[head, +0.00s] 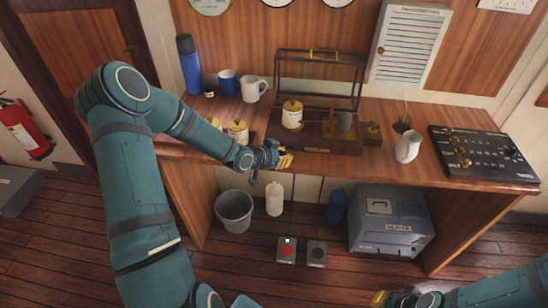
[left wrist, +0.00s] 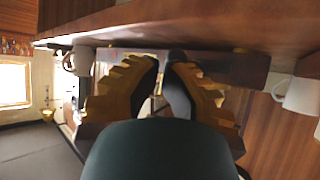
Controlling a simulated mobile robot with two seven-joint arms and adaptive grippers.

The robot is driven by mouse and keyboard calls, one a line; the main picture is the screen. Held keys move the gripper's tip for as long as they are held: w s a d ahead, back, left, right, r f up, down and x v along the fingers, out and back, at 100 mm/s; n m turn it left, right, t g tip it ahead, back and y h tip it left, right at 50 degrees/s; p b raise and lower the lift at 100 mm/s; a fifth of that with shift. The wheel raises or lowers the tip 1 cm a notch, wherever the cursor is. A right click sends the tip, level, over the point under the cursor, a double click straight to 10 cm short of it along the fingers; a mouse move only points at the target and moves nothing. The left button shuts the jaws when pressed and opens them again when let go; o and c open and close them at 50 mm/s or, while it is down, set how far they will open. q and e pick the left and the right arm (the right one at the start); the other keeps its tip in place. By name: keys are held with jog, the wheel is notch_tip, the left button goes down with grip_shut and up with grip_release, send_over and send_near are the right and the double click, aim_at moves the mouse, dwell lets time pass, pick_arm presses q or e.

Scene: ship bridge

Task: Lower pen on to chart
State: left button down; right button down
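The barograph stands on the desk under the back wall, with a dark wooden base (head: 330,146), a cream drum with a brass top (head: 292,114) and dark mechanism parts (head: 344,124) to its right. The pen and its lever are too small to make out. My left gripper (head: 287,158) is at the base's front left edge, below the drum; contact cannot be told. In the left wrist view its yellow ridged fingers (left wrist: 166,66) have tips close together with a narrow gap, and the dark base (left wrist: 235,66) lies beyond. My right gripper (head: 380,298) is partly visible at the bottom edge, away from the desk.
A framed glass cover (head: 318,75) stands behind the base. White mugs (head: 254,89) (head: 408,147), a blue mug (head: 228,83) and a blue bottle (head: 189,65) are on the desk. A black switch panel (head: 487,155) lies at the right. Small cream-and-brass pieces (head: 238,131) sit beside my left forearm.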

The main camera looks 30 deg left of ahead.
pick_arm(q)
jog(key=shift+w+d+f+b, duration=0.1)
jog(key=shift+w+d+b, duration=0.15)
jog(key=shift+d+b, duration=0.1)
jog(key=shift+a, duration=0.1)
jog(key=shift+s+a+p, duration=0.1)
jog(key=shift+a+p, duration=0.5)
jog(key=shift+a, duration=0.05)
